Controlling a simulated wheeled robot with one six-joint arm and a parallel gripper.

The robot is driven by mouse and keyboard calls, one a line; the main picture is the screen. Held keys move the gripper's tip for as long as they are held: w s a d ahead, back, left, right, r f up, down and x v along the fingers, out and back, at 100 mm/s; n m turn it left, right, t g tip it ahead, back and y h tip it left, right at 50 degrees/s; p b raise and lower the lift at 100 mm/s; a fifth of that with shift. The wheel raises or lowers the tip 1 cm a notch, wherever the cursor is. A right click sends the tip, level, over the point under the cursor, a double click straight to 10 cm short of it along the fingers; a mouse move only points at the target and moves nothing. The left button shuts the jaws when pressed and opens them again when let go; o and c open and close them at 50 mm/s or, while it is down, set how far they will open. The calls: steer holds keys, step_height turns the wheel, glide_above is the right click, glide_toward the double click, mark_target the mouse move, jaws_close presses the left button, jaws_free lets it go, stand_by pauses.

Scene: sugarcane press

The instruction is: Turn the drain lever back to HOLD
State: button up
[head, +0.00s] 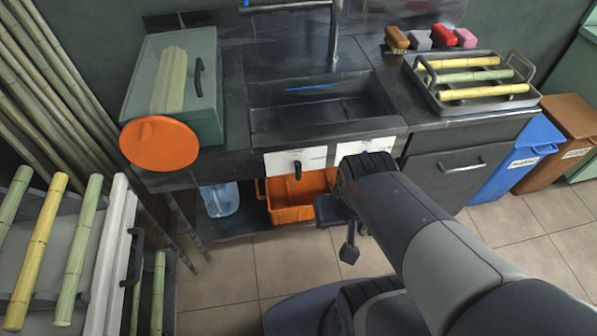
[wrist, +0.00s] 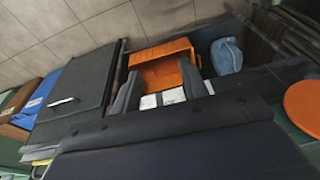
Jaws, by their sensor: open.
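The drain lever (head: 298,171) is a small black handle on a white labelled plate (head: 278,163) on the sink's front face. In the head view it hangs roughly downward; the plate's print is too small to read. A second white plate (head: 350,150) is to its right, partly hidden by my arm. My gripper (head: 340,228) is low in front of the sink, right of the lever and apart from it. In the wrist view my gripper (wrist: 160,70) has its two grey fingers spread with nothing held. White plates (wrist: 173,96) show between them, but I cannot make out the lever there.
An orange crate (head: 290,212) and a blue water jug (head: 219,199) sit under the sink (head: 262,120). An orange disc (head: 160,142) is left of it. A cane tray (head: 477,108) and brushes are on the counter right. Blue (head: 515,165) and brown bins stand right.

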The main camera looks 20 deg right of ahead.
steer(key=m+t+h+b, duration=0.1)
steer(key=m+b, duration=0.1)
steer(key=b, duration=0.9)
glide_toward(298, 165)
step_height(298, 165, down, 2)
steer(key=shift+t, duration=0.3)
steer(key=b+x, duration=0.2)
steer(key=x, duration=0.8)
steer(key=shift+w+d+f, duration=0.1)
steer(key=shift+w+f, duration=0.05)
steer(key=shift+w, duration=0.05)
steer(key=shift+c, duration=0.2)
jaws_close()
